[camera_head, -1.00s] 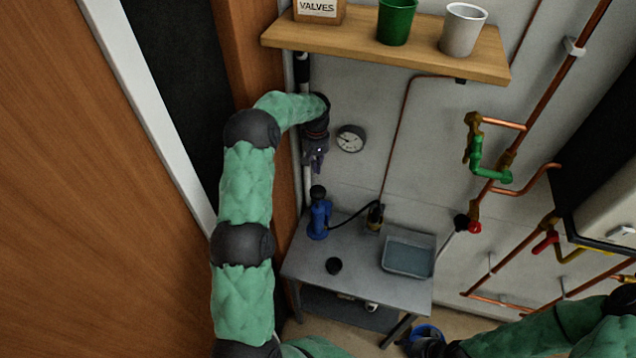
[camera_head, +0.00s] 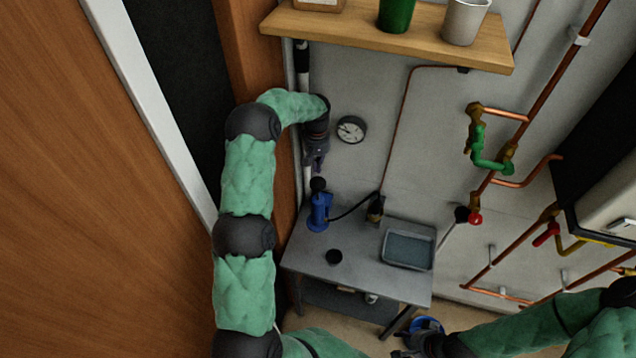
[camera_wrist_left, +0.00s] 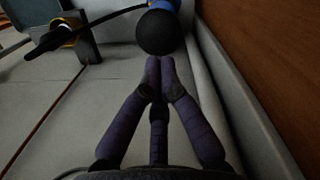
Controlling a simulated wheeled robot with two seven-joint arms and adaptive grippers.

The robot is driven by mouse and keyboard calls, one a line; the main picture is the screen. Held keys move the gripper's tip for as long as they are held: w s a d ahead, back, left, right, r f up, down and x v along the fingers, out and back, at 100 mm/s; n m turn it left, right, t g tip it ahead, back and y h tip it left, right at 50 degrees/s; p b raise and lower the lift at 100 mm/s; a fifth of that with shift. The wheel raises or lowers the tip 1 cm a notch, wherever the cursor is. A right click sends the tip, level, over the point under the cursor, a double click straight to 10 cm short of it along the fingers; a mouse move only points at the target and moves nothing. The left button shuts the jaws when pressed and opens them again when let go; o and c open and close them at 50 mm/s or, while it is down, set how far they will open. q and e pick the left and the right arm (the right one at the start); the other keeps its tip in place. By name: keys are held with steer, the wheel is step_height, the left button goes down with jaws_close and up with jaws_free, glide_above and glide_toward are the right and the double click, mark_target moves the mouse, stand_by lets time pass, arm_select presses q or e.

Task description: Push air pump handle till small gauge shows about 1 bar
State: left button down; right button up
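The blue air pump (camera_head: 319,212) stands upright on the grey table, with a round black knob (camera_head: 318,183) on its handle. In the left wrist view the knob (camera_wrist_left: 159,33) is just beyond my fingertips, with blue pump body partly hidden behind it. My left gripper (camera_head: 316,166) points down just above the knob. In the wrist view its fingers (camera_wrist_left: 160,66) are shut together and hold nothing; I cannot tell if they touch the knob. A small round white gauge (camera_head: 351,129) hangs on the wall; its reading is too small to tell. My right gripper (camera_head: 408,352) is low at the bottom edge, its fingers unclear.
A wooden shelf (camera_head: 400,40) hangs above. Copper pipes (camera_head: 540,105) run at right.

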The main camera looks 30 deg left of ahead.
mark_target(317, 179)
arm_select(q)
steer(key=shift+s+d+f+b, duration=0.15)
steer(key=shift+f+b, duration=0.3)
steer(key=shift+f, duration=1.4)
step_height(317, 179, down, 7)
steer(key=b, duration=0.5)
steer(key=shift+s, duration=0.1)
steer(key=shift+r, duration=0.15)
steer(key=shift+w+a+r+b, duration=0.2)
steer(key=shift+w+a+b, duration=0.1)
steer(key=shift+w+a, duration=0.15)
steer(key=shift+w+a+r+b, duration=0.25)
steer(key=shift+w+a, duration=0.1)
steer(key=shift+w, duration=0.15)
steer(key=shift+w+a, duration=0.2)
steer(key=shift+w, duration=0.1)
steer(key=shift+r, duration=0.15)
step_height(317, 179, up, 12)
steer(key=w, duration=0.1)
steer(key=shift+a, duration=0.45)
